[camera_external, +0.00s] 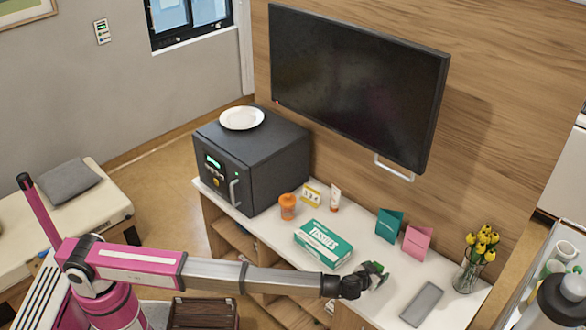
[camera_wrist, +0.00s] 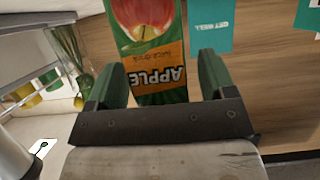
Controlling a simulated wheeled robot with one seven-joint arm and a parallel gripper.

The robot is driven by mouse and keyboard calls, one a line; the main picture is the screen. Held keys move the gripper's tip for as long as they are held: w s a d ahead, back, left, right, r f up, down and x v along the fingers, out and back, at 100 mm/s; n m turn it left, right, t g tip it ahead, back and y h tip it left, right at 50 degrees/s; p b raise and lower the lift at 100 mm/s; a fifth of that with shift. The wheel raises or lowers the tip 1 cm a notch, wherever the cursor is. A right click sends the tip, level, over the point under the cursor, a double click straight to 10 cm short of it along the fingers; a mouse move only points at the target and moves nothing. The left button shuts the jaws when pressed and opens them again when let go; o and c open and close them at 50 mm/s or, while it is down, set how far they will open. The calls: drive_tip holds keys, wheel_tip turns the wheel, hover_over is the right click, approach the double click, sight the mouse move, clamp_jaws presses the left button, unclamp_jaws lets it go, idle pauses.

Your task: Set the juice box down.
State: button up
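The juice box (camera_wrist: 158,50) fills the upper middle of the wrist view, with a red apple on green and an orange band reading APPLE upside down. My gripper (camera_wrist: 160,82) has one dark green finger on each side of the box and appears shut on it. In the external view my gripper (camera_external: 376,273) is over the white counter (camera_external: 385,307), right of the tissue box. There the box is mostly hidden by the gripper, so its gap to the counter cannot be told.
A tissue box (camera_external: 323,244) lies to the left. Teal (camera_external: 389,224) and pink (camera_external: 417,243) cards stand behind. A grey slab (camera_external: 422,304) lies to the right, with a vase of yellow tulips (camera_external: 469,275) beyond. Some bare counter shows between them.

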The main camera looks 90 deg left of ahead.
drive_tip(key=shift+r, duration=0.1)
drive_tip(key=shift+s+d+r, duration=0.15)
drive_tip(key=v, duration=1.1)
drive_tip(key=shift+s+d+r, duration=0.1)
drive_tip(key=shift+s+d, duration=0.05)
drive_tip(key=shift+d, duration=0.05)
